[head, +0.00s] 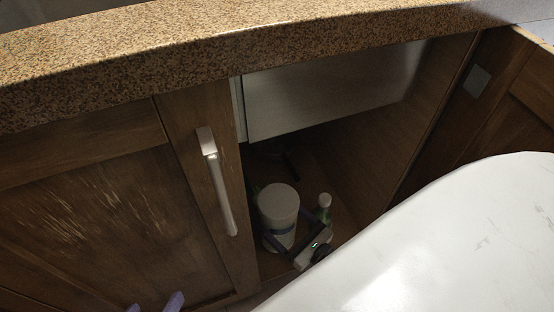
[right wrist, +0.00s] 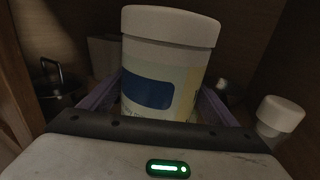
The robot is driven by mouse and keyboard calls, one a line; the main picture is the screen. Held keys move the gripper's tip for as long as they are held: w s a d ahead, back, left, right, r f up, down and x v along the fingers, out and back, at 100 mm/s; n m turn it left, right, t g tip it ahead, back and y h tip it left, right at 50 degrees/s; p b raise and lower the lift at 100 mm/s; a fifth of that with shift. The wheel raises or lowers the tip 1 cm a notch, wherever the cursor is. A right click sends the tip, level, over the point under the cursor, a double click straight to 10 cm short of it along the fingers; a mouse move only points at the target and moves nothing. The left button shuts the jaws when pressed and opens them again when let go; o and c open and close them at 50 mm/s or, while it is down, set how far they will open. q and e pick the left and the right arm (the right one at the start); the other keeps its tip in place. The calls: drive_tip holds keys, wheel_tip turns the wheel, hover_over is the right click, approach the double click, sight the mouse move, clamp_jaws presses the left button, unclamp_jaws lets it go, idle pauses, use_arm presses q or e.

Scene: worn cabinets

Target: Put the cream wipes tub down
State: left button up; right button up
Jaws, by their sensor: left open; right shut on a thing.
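The cream wipes tub (head: 279,207) stands upright, or nearly so, inside the open cabinet in the head view. It has a pale lid and a blue patch on its label, and fills the middle of the right wrist view (right wrist: 170,65). My right gripper (head: 291,232) is shut on the tub, with a purple finger on each side of it. The tub's base is hidden in the wrist view, so I cannot tell whether it touches the cabinet floor. My left gripper (head: 156,304) shows only its purple fingertips at the bottom edge of the head view, apart and empty.
A green bottle with a pale cap (head: 324,207) stands just right of the tub; its white cap (right wrist: 281,114) shows in the wrist view. A dark pot-like thing (right wrist: 60,88) is behind at left. The speckled countertop (head: 200,50) overhangs the opening.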

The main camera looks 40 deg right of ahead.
wheel_tip(320, 180, down, 4)
drive_tip(key=b, duration=0.3)
drive_tip(key=shift+w+f, duration=0.1)
drive_tip(key=shift+f, duration=0.05)
drive_tip(key=o, duration=1.5)
drive_tip(key=shift+f, duration=0.15)
use_arm(q)
drive_tip(key=r, duration=0.1)
drive_tip(key=d+r+t+h, duration=0.1)
drive_tip(key=shift+w+d+r+h, duration=0.15)
drive_tip(key=shift+d+r+h, duration=0.15)
drive_tip(key=shift+r, duration=0.05)
